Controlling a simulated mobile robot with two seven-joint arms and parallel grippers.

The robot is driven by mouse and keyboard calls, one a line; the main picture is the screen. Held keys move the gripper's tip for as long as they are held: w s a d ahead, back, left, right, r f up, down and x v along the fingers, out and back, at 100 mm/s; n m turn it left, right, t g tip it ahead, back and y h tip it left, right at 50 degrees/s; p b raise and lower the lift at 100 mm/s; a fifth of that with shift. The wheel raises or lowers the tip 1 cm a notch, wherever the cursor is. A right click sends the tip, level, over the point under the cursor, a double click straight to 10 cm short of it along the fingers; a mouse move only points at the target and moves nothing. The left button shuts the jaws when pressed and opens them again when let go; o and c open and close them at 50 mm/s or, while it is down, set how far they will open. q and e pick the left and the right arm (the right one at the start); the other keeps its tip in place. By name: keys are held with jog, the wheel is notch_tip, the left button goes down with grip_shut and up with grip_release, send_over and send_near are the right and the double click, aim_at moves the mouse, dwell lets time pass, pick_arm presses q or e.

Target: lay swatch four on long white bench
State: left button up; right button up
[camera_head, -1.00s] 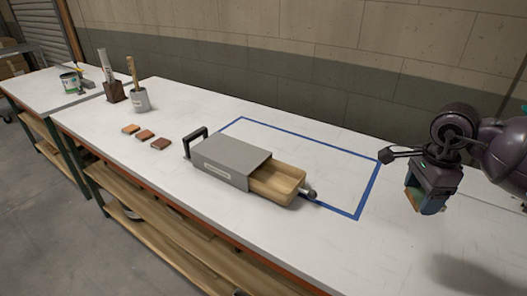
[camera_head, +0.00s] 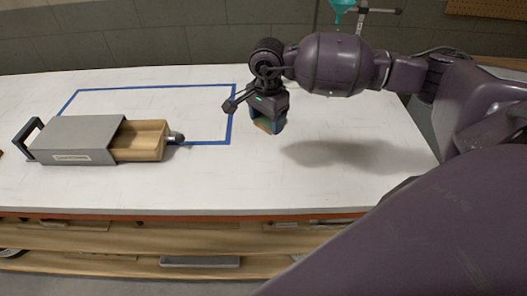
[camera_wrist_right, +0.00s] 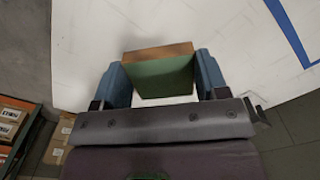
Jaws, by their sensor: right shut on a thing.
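My right gripper (camera_head: 268,120) is shut on a small block-like swatch (camera_head: 266,126), held above the long white bench (camera_head: 330,185). In the right wrist view the swatch (camera_wrist_right: 163,78) has a green face and a brown-orange edge, and sits between the two blue fingers of the gripper (camera_wrist_right: 162,70). No number can be read on it. A shadow lies on the bench to the right of the gripper in the head view. My left gripper is out of view.
A grey box (camera_head: 75,140) with a wooden drawer (camera_head: 138,141) pulled partly out stands at the left. A blue tape outline (camera_head: 232,115) lies around and behind it. The bench right of the tape is bare. Shelves (camera_head: 200,240) run below.

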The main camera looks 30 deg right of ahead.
send_over(266, 161)
notch_tip(266, 161, down, 9)
jog(key=shift+d+r, duration=0.1)
jog(key=shift+f, duration=2.25)
jog(key=shift+f, duration=0.15)
jog(key=o, duration=0.9)
jog(key=shift+r, duration=0.5)
notch_tip(266, 161, up, 11)
jog(key=shift+r, duration=0.15)
